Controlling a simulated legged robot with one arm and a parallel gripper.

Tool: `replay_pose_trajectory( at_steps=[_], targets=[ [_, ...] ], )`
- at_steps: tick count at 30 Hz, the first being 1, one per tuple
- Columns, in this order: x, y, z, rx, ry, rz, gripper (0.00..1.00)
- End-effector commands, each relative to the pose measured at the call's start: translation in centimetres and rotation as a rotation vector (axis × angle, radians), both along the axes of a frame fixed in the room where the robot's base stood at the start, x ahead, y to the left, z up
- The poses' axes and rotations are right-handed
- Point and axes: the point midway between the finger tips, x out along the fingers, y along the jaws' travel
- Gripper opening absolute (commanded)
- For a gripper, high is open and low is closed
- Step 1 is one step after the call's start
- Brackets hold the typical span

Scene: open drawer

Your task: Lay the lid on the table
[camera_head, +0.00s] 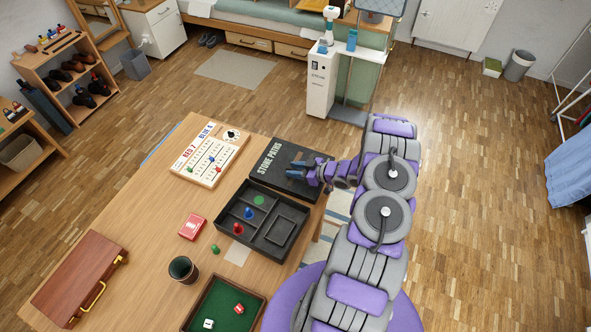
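The lid (268,157) is a flat black panel with pale lettering that reads like "STONE PATHS". It lies near the table's far right edge, behind the open black box (254,244), and looks flat on or very close to the table (165,228). My gripper (291,170) reaches in from the right over the lid's right half. Its two blue-tipped fingers look spread apart, with the lid's dark surface beneath them. Whether they touch the lid is unclear. My gripper hides part of the lid's right side.
The black box holds red, blue and green pieces. A white game board (207,160) stands left of the lid. A red card box (192,227), dark cup (182,269), green dice tray (222,308) and brown case (80,280) are nearer. The table's left middle is clear.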

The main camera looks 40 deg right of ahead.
Motion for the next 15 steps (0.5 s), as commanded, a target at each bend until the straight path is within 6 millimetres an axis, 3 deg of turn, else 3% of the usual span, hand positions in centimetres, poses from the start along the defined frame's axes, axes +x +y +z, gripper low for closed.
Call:
replay_pose_trajectory(
  at_steps=[5,15],
  targets=[
    [-1.5,-1.0,0.8,-0.001,0.0,-0.004,0.34],
    [-6.9,-4.3,3.5,-0.004,-0.002,-0.003,0.34]
  ],
)
